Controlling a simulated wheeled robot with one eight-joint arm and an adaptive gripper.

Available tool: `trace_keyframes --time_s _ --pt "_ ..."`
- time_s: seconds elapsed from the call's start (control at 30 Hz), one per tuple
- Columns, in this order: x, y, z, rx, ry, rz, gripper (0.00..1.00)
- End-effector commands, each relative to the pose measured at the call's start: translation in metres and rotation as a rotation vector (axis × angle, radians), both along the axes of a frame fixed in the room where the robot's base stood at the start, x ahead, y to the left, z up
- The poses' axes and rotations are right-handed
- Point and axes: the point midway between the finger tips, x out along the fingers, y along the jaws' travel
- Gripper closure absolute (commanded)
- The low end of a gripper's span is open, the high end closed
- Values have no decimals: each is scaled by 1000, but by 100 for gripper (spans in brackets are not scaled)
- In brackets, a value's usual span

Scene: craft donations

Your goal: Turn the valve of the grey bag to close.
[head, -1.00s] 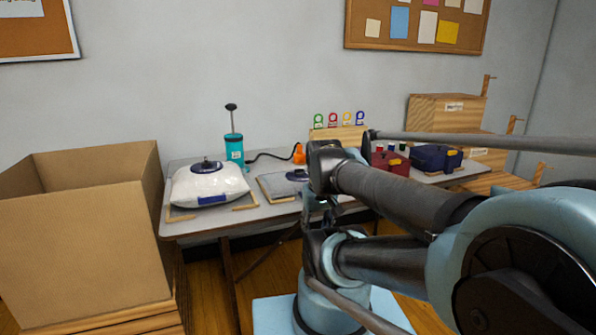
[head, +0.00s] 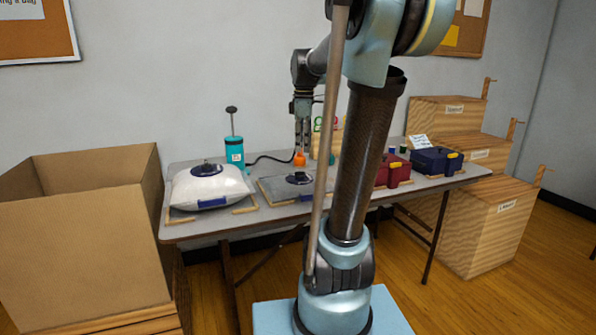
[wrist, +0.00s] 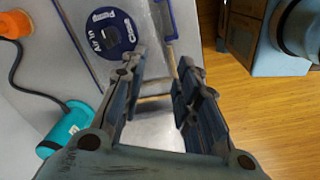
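The grey bag (head: 262,187) lies flat on the table, right of a plump white bag (head: 205,196). Its round dark blue valve (head: 299,177) sits on top. The valve also shows in the wrist view (wrist: 110,33), with white lettering on its face. My gripper (head: 303,148) points down above the back of the table, near the orange nozzle. In the wrist view my gripper (wrist: 160,66) is open, with nothing between its fingers. The valve is beyond the fingertips, up and left of the gap, apart from them.
A teal hand pump (head: 235,152) stands behind the bags, its black hose running to an orange nozzle (head: 299,159). Red (head: 391,170) and dark blue boxes (head: 437,160) stand at the table's right. A large cardboard box (head: 85,240) stands left, wooden crates (head: 490,225) right.

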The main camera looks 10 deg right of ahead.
Motion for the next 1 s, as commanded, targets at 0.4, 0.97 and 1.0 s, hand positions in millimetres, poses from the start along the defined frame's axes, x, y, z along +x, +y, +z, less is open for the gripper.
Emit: trace_keyframes --time_s 0.4,0.97,1.0 --pt "101 -4 31 -12 49 435 71" --pt "113 -5 -15 -12 56 494 71" --pt "113 -5 -21 -12 56 494 71"
